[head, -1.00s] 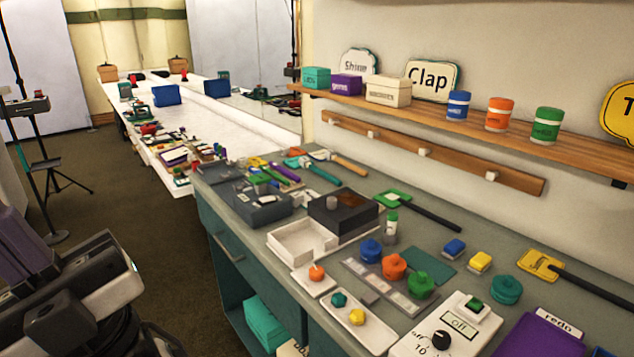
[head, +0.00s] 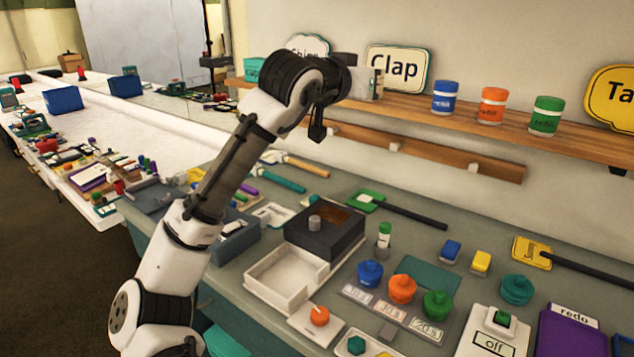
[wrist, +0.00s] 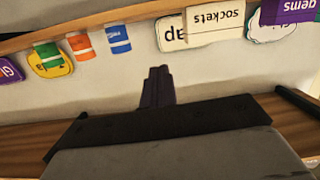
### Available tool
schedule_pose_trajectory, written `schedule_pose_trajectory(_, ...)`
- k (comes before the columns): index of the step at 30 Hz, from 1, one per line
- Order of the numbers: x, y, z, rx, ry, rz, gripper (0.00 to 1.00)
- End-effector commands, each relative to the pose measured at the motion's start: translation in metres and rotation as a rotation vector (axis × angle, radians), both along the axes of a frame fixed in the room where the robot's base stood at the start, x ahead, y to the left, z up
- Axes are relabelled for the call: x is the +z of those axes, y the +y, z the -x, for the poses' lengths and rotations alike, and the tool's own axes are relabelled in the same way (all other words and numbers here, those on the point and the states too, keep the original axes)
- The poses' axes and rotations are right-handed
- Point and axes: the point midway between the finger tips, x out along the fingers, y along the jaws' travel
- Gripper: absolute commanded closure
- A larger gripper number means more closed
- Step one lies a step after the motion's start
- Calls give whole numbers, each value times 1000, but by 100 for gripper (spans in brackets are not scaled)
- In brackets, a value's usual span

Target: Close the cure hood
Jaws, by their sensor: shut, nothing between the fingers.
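The cure hood looks to be the dark box-shaped cover (head: 338,240) with a grey knob (head: 314,222) on top. It sits over the back part of a white base (head: 262,290) on the grey-green bench. The front part of the base is uncovered and looks empty. My gripper shows in the wrist view (wrist: 158,72), its dark fingers together and nothing between them. It is raised in front of the wall shelf, well above and away from the hood. The hood is not in the wrist view.
The wall shelf (head: 420,118) carries boxes, signs and paint-like jars close to my raised arm. Knobbed pots, including an orange one (head: 402,289), and a green-capped bottle (head: 384,236) stand right of the hood. Tools and a grey bin (head: 235,240) lie to its left.

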Motion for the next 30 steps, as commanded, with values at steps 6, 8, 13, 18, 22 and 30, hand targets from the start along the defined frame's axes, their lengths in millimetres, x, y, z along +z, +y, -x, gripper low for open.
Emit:
schedule_pose_trajectory(6, -125, 22, -21, 166, 613, -313, 100)
schedule_pose_trajectory(8, -144, 39, -17, 226, 733, -360, 100)
schedule_pose_trajectory(13, -168, 75, -5, 344, 936, -432, 100)
schedule_pose_trajectory(18, -180, 84, -4, 375, 986, -447, 100)
schedule_pose_trajectory(22, -198, 83, -10, 374, 987, -447, 100)
schedule_pose_trajectory(30, -252, 78, -29, 371, 984, -448, 100)
